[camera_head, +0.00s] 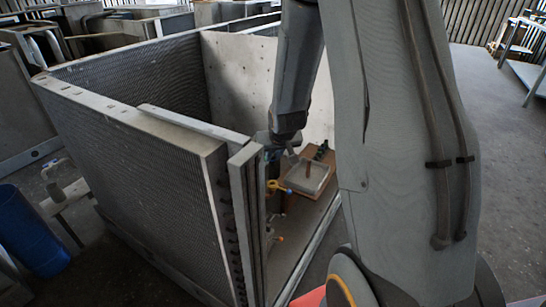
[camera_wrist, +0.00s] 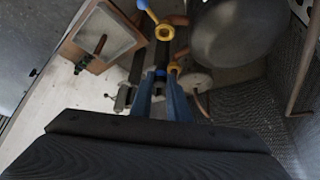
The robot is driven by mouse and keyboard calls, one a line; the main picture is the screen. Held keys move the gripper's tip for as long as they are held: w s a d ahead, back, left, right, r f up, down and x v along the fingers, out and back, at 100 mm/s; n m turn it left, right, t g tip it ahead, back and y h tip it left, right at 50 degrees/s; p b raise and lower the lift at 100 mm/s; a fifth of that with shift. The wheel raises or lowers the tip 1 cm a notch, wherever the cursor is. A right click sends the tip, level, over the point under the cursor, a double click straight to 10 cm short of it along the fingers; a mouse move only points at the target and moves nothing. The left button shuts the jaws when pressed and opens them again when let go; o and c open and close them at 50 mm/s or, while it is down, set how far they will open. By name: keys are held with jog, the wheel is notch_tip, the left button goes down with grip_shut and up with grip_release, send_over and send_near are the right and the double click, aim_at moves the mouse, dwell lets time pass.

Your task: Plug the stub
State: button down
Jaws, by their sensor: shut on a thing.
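In the wrist view, my gripper (camera_wrist: 161,86) has two blue fingers, shut on a small yellow-and-blue part (camera_wrist: 174,68) at their tips. Its full shape is hidden by the fingers. Just beyond it is a yellow ring (camera_wrist: 165,32) with a blue handle, beside a short copper-coloured pipe end (camera_wrist: 178,20), which may be the stub. I cannot tell whether the held part touches the pipe. In the head view, my gripper (camera_head: 272,150) is inside the housing, mostly hidden behind the finned panel's edge, and a yellow fitting (camera_head: 273,186) shows below it.
A wooden board (camera_head: 286,197) with a grey tray (camera_head: 305,176) lies inside the housing. A large grey drum (camera_wrist: 232,38) stands close right of the fingers. A copper pipe (camera_wrist: 303,75) runs along the right. The finned panel (camera_head: 140,185) walls the near side; a blue bin (camera_head: 30,235) stands outside.

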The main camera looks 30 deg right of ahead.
jog(key=shift+f+b, duration=2.95)
jog(key=shift+f, duration=0.55)
jog(key=shift+r, duration=0.1)
jog(key=shift+s+f+p, duration=0.15)
jog(key=shift+f+p, duration=0.05)
jog(key=shift+p, duration=0.15)
jog(key=shift+f, duration=1.3)
jog(key=c, duration=1.1)
grip_release()
jog(key=shift+r, duration=0.1)
jog(key=shift+r+p, duration=2.9)
jog(key=shift+r, duration=0.55)
